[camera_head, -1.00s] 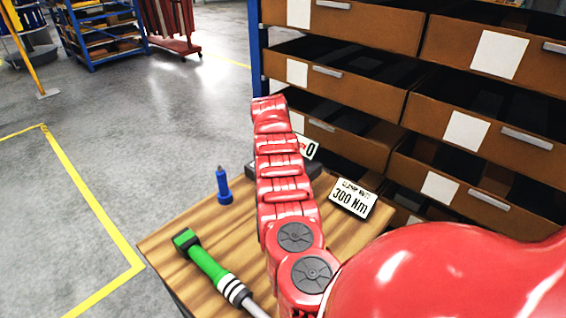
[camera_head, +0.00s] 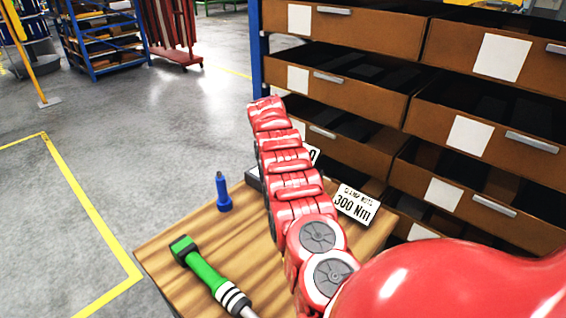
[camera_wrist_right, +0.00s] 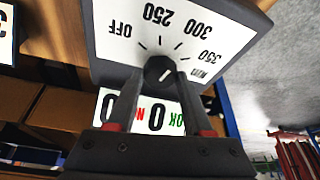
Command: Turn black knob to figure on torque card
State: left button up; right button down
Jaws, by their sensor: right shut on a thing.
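In the right wrist view the black knob (camera_wrist_right: 159,68) sits on a dial plate (camera_wrist_right: 113,52) marked OFF, 250, 300 and 350, seen upside down. My right gripper (camera_wrist_right: 160,76) is shut on the knob, one finger on each side. A short light line shows on the knob; I cannot tell exactly which figure it points to. A white display (camera_wrist_right: 157,117) by the dial shows 0, with red and green lettering. In the head view the torque card (camera_head: 356,204) reads 300 Nm. My right arm hides most of the tester there. My left gripper is not in view.
A green-handled tool (camera_head: 206,274) and a small blue piece (camera_head: 223,192) lie and stand on the wooden table (camera_head: 245,235), left of my right arm. Brown drawers (camera_head: 335,90) with white labels rise behind the table. Open floor lies to the left.

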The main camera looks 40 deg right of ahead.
jog(key=shift+c, duration=1.5)
grip_release()
jog(key=shift+w+a+r+b, duration=0.1)
jog(key=shift+a+r+b, duration=0.15)
jog(key=shift+r+b, duration=0.35)
jog(key=b+v, duration=0.2)
jog(key=v, duration=1.4)
jog(key=shift+d+r, duration=0.1)
